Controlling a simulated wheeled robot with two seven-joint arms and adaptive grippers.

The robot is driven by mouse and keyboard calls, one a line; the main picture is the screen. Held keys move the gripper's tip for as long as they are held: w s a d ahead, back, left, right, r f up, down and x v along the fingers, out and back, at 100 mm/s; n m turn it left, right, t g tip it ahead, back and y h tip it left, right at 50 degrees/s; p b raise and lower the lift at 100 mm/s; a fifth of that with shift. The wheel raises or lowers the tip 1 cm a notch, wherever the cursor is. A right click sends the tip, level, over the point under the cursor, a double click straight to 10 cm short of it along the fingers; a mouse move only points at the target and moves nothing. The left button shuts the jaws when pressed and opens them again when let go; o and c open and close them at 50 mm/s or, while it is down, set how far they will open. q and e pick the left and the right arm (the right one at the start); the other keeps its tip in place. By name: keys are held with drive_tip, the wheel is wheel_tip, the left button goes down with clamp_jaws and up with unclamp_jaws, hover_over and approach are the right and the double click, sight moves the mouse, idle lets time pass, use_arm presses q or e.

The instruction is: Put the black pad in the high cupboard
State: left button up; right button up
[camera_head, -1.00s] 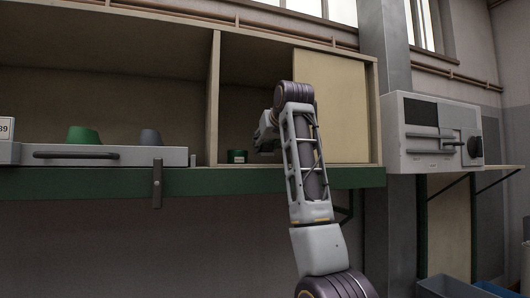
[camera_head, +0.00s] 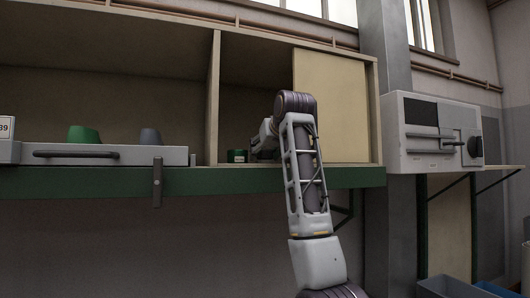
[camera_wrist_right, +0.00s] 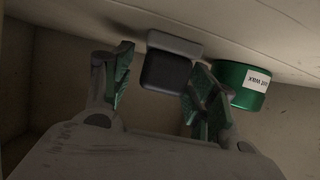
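The black pad (camera_wrist_right: 167,70) shows in the right wrist view as a dark block with a grey edge, against the pale board of the cupboard compartment. My right gripper (camera_wrist_right: 158,70) is open, its green-lined fingers spread to either side of the pad with gaps visible. In the head view my right gripper (camera_head: 262,143) reaches into the narrow compartment of the high cupboard (camera_head: 216,100), and the pad cannot be made out there. My left gripper is not in view.
A green wax tin (camera_head: 236,156) stands just left of my right gripper; in the wrist view the tin (camera_wrist_right: 243,85) is close beside one finger. A divider (camera_head: 214,100) bounds the compartment on the left, and a beige panel (camera_head: 330,105) covers its right part.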

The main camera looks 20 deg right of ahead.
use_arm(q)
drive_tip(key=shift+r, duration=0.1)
use_arm(e)
drive_tip(key=shift+r, duration=0.1)
drive_tip(key=shift+s+r, duration=0.15)
drive_tip(key=shift+s, duration=0.05)
drive_tip(key=b+v, duration=0.2)
drive_tip(key=v, duration=0.8)
drive_tip(key=shift+s, duration=0.35)
drive_tip(key=shift+s+r, duration=0.25)
drive_tip(key=shift+s, duration=0.15)
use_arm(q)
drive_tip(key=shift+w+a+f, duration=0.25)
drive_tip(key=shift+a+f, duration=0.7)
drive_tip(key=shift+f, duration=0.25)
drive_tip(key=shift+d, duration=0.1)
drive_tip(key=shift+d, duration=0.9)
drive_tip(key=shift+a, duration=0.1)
